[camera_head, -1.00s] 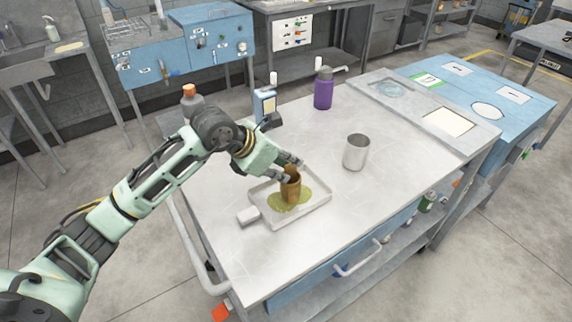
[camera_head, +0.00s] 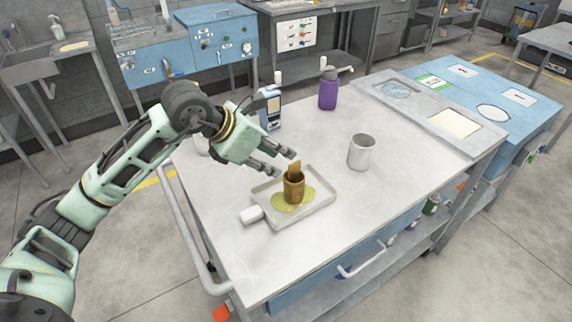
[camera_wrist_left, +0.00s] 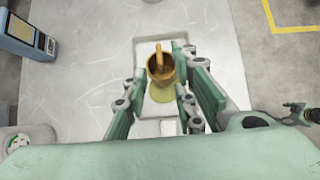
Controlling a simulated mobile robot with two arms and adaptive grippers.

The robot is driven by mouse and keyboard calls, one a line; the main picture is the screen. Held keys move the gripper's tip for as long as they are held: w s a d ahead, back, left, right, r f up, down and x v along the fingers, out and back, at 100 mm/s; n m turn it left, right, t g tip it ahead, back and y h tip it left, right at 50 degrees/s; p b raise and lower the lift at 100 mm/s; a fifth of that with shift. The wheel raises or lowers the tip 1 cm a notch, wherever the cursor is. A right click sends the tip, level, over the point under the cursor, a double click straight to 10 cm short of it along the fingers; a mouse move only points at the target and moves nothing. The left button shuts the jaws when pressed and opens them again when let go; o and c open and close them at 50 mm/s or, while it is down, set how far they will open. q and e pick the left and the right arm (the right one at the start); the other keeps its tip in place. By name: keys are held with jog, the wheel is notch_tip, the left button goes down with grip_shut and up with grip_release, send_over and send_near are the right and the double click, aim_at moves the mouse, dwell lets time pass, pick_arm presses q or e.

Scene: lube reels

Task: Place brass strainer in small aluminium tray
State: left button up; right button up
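The brass strainer (camera_head: 294,187), a small brown-gold cup with an upright tab, stands in the small aluminium tray (camera_head: 325,204). A yellow-green patch (camera_head: 309,194) lies under and around it on the tray floor. My left gripper (camera_head: 286,162) is open, with its fingers just above and behind the strainer, apart from it. In the left wrist view the strainer (camera_wrist_left: 161,68) shows beyond and between the spread fingers (camera_wrist_left: 160,75), with nothing held. My right gripper is not in view.
A metal cup (camera_head: 361,152) stands right of the tray. A purple bottle (camera_head: 328,90) and a blue-white device (camera_head: 270,106) stand farther back. A white block (camera_head: 251,215) is at the tray's left end. The front right of the table is clear.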

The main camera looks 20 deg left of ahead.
pick_arm(q)
jog(key=shift+b+v, duration=0.4)
jog(key=shift+v, duration=2.25)
